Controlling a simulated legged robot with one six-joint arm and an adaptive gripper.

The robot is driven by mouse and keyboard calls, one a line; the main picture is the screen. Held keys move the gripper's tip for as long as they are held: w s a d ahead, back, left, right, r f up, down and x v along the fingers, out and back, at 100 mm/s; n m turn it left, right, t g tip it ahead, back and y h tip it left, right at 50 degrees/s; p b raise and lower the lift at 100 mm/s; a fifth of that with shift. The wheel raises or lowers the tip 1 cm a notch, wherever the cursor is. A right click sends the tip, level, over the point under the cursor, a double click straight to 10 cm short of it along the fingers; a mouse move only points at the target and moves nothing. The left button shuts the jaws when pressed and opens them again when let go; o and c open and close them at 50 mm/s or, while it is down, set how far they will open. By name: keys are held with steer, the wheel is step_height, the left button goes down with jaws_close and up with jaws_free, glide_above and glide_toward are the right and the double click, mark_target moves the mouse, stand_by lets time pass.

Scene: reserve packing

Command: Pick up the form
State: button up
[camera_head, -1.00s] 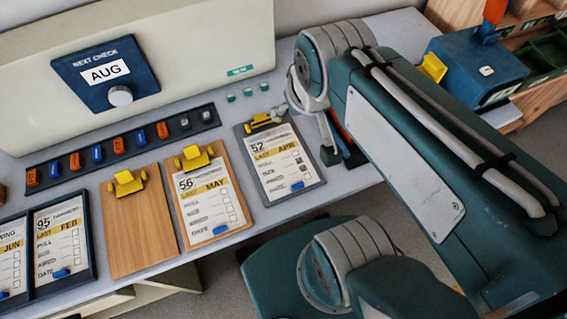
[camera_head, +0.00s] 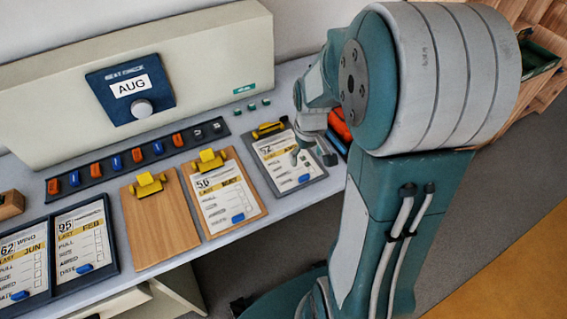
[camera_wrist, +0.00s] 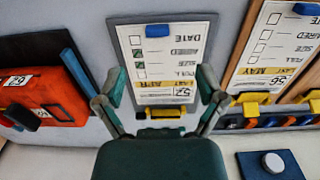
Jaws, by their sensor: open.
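Several paper forms lie on the bench. The form headed 52, APR (camera_head: 283,150) lies on a dark grey clipboard (camera_head: 318,178) at the right end of the row, with a yellow clip at its top and a blue tab at its foot. My gripper (camera_head: 314,157) hangs above its right side and partly covers it. In the wrist view my gripper (camera_wrist: 161,88) is open and empty, with one finger at each side of this form (camera_wrist: 170,60). Some of its boxes look marked in green. I cannot tell the exact height of the fingertips above the paper.
The MAY form (camera_head: 222,200) lies on a wooden clipboard to the left, beside an empty wooden clipboard (camera_head: 160,220). The JUN and FEB forms (camera_head: 82,240) sit in dark frames. A red-orange object (camera_wrist: 60,88) lies beside the APR clipboard. A panel reads AUG (camera_head: 130,88).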

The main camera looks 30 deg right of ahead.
glide_above(305, 178)
steer(key=f, duration=0.5)
steer(key=shift+d, duration=0.4)
steer(key=f, duration=0.2)
steer(key=a+f, duration=0.1)
steer(key=f, duration=0.2)
steer(key=shift+d+f, duration=0.1)
steer(key=shift+f, duration=0.05)
steer(key=shift+d, duration=0.15)
steer(key=shift+c, duration=1)
steer(key=c, duration=0.9)
steer(key=shift+o, duration=0.2)
